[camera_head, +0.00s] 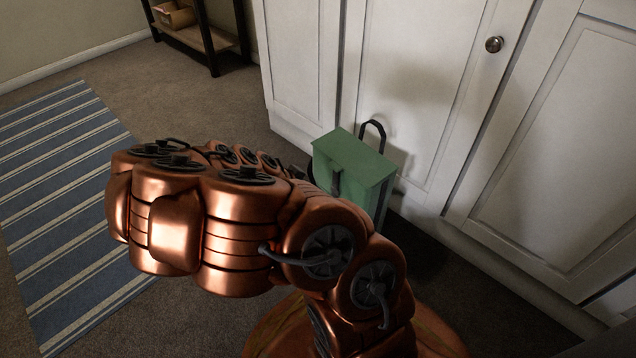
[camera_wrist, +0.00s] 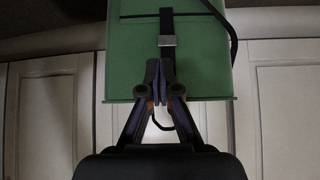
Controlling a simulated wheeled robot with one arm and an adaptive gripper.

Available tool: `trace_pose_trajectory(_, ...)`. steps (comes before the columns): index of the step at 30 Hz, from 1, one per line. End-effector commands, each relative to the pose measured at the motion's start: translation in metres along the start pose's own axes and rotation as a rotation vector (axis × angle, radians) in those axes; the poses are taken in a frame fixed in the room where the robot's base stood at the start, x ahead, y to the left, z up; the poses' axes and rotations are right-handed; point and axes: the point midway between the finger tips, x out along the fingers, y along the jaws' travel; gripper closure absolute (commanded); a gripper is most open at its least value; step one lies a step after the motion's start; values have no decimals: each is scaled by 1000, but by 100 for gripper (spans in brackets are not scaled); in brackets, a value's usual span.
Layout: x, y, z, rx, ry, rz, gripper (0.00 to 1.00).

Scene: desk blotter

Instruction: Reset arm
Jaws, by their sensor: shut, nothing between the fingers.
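My copper arm reaches across the middle of the head view, and its folded links hide my gripper there. In the wrist view my gripper (camera_wrist: 157,82) is shut, its fingertips together with nothing between them. The fingers overlap the lower part of a green box-shaped bag (camera_wrist: 135,50) with a dark strap and a metal buckle (camera_wrist: 166,41). I cannot tell whether they touch it. The green bag (camera_head: 352,160) also shows in the head view, upright on the floor beyond my arm and close to the cabinet, with its dark handle loop up. My arm hides its lower left part.
White cabinet doors (camera_head: 420,90) with a round knob (camera_head: 494,44) stand behind the bag and along the right. A blue striped rug (camera_head: 60,190) lies on the left. A dark shelf (camera_head: 205,35) with a box stands at the back. Carpet between rug and cabinet is clear.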

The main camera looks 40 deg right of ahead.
Motion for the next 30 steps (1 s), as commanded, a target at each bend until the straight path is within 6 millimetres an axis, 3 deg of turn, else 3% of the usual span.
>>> trace_pose_trajectory(9,-9,2,30,5,-2,7,100)
trace_pose_trajectory(20,-14,3,30,6,-4,10,100)
trace_pose_trajectory(23,-29,6,19,-5,-15,17,100)
trace_pose_trajectory(30,-100,23,-28,-93,-85,49,100)
